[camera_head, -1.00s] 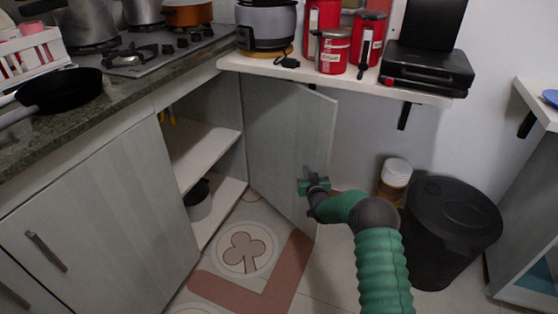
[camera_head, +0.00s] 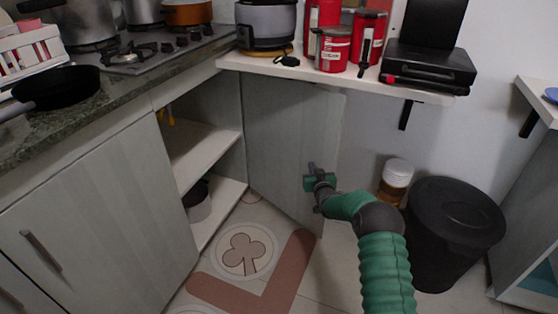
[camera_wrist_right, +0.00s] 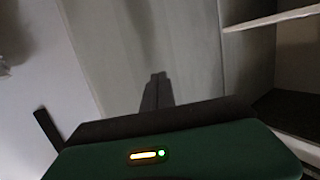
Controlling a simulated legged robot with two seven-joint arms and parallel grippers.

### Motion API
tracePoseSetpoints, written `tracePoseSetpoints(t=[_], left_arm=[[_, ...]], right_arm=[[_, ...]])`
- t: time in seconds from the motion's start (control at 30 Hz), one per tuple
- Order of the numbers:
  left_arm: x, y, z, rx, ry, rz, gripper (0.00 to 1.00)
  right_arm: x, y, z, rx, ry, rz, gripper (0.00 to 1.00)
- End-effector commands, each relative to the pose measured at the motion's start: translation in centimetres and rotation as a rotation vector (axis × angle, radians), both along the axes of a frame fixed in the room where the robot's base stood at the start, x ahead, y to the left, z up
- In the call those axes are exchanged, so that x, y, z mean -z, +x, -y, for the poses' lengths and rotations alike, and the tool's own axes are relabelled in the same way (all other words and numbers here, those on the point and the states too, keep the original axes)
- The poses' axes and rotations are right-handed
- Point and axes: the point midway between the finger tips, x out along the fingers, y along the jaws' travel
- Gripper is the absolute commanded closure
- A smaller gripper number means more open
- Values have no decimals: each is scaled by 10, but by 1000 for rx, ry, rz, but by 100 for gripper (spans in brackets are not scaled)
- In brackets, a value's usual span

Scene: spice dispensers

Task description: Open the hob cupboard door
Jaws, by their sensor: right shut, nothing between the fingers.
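The hob cupboard door (camera_head: 285,135) is a pale grey-green panel that stands swung wide open, below the white shelf. The cupboard's inside shelves (camera_head: 205,155) are exposed. My right gripper (camera_head: 311,168) is shut and empty in front of the door's inner face, towards its free edge; I cannot tell whether it touches the door. In the right wrist view the door (camera_wrist_right: 150,45) fills the middle and the gripper's dark fingers (camera_wrist_right: 156,88) show against it. My left gripper is not in view.
A black bin (camera_head: 455,235) and a brown-white jar (camera_head: 396,180) stand right of the door. The white shelf (camera_head: 330,77) above carries red canisters and a black appliance. A pot (camera_head: 197,198) sits in the cupboard. The patterned floor (camera_head: 240,250) before it is clear.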

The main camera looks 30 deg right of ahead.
Motion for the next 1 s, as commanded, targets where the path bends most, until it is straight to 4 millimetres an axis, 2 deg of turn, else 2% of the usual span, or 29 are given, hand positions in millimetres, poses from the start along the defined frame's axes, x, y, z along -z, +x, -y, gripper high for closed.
tracePoseSetpoints(t=[0.23, 0.57, 0.83, 1.0], left_arm=[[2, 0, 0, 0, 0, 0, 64], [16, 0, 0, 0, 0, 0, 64], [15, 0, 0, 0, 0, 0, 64], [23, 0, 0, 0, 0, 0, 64]], right_arm=[[1, 1, 2, 0, 0, 0, 100], [1, 7, 18, 0, -1, 1, 100], [-1, 8, 19, 0, -1, 0, 100], [2, 11, 26, -1, 1, 1, 100]])
